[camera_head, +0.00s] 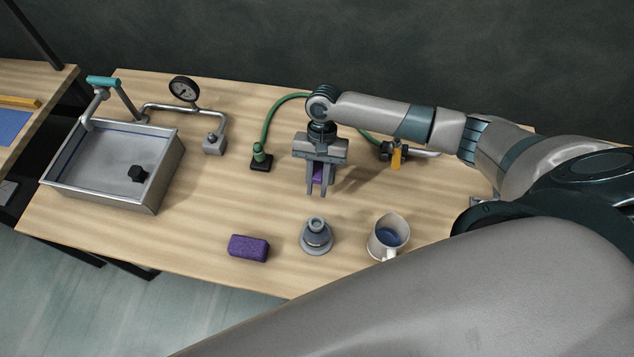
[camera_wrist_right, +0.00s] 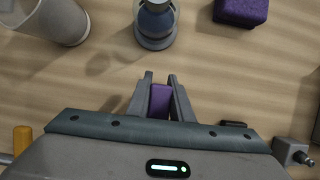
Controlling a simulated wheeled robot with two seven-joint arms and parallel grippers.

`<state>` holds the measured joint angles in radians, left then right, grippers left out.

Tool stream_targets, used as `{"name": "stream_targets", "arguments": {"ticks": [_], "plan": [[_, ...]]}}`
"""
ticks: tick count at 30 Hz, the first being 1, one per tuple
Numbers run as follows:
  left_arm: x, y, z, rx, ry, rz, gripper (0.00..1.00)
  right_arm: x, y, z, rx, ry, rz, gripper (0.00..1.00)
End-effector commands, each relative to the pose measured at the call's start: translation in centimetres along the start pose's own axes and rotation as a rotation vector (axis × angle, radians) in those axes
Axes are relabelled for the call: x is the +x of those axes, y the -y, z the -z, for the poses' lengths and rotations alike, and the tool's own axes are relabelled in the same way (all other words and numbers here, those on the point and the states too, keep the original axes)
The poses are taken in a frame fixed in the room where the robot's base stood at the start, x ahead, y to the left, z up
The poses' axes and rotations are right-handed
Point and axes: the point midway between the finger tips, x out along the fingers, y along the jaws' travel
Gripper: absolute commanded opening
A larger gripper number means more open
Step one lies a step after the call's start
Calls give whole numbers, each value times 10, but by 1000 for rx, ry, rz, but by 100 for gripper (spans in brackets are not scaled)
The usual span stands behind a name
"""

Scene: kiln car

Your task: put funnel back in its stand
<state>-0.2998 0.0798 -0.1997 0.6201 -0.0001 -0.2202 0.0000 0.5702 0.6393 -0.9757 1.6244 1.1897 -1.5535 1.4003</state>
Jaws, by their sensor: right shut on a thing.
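My right gripper (camera_head: 317,194) is shut on a small purple piece (camera_head: 318,174), which also shows between the fingers in the wrist view (camera_wrist_right: 160,101). The held piece is mostly hidden by the fingers, and its full shape cannot be told. A grey cone-shaped object (camera_head: 316,238) with a wide round base and narrow top stands on the table, nearer than the gripper and apart from it. It also shows in the wrist view (camera_wrist_right: 155,22). I cannot tell whether it is the funnel, its stand or both. My left gripper is not in view.
A purple block (camera_head: 249,247) lies left of the cone; a pitcher (camera_head: 374,245) stands right of it. A metal basin (camera_head: 158,188) is at left. A green hose (camera_head: 269,127) and an orange-handled valve (camera_head: 396,158) are behind. The table between basin and gripper is mostly bare.

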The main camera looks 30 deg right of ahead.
Motion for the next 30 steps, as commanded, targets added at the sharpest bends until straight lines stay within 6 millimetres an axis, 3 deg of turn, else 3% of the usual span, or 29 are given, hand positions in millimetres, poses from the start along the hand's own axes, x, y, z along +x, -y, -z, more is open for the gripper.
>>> {"name": "stream_targets", "arguments": {"ticks": [10,11,13,14,20,21,30], "plan": [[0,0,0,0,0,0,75,0,0,0,0,0,0,0],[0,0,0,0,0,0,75,0,0,0,0,0,0,22],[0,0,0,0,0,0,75,0,0,0,0,0,0,39],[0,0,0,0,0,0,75,0,0,0,0,0,0,42],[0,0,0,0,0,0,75,0,0,0,0,0,0,42],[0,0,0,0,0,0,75,0,0,0,1,0,0,51],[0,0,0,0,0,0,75,0,0,0,1,0,0,52]]}}
